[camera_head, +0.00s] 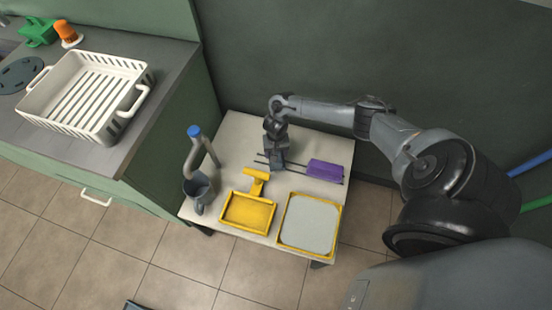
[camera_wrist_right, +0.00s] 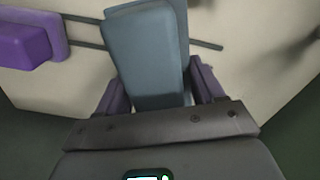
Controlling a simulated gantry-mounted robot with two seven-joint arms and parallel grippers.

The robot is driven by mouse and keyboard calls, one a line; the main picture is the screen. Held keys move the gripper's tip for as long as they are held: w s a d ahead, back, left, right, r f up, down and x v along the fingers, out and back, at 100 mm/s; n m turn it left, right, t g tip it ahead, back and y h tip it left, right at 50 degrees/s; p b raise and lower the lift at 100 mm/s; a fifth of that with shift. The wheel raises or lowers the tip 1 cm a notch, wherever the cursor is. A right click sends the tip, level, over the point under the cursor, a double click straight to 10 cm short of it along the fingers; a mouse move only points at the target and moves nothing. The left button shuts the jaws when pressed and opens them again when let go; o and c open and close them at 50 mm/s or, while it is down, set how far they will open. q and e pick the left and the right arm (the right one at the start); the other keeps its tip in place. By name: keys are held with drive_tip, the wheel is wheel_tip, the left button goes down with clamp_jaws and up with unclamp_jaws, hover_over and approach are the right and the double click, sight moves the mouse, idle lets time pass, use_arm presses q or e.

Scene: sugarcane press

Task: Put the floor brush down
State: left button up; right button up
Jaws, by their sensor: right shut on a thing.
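My right gripper (camera_head: 275,140) comes in from the right and points down over the back of the small white table (camera_head: 231,128). It is shut on a blue-grey block, which I take to be the floor brush (camera_head: 277,160). In the right wrist view the blue-grey block (camera_wrist_right: 146,50) sits between the two purple fingers. It stands over two thin dark rods (camera_wrist_right: 207,45) near the tabletop; I cannot tell whether it touches them. Its lower end is hidden. My left gripper is not in view.
A purple block (camera_head: 325,170) lies by the rods, right of the gripper. A white basket (camera_head: 88,92) stands on the counter. A dark wall is behind.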

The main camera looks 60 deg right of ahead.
wheel_tip(320, 180, down, 4)
drive_tip(key=b, duration=0.3)
drive_tip(key=shift+f, duration=0.2)
drive_tip(key=shift+f, duration=0.1)
drive_tip(key=o, duration=1.4)
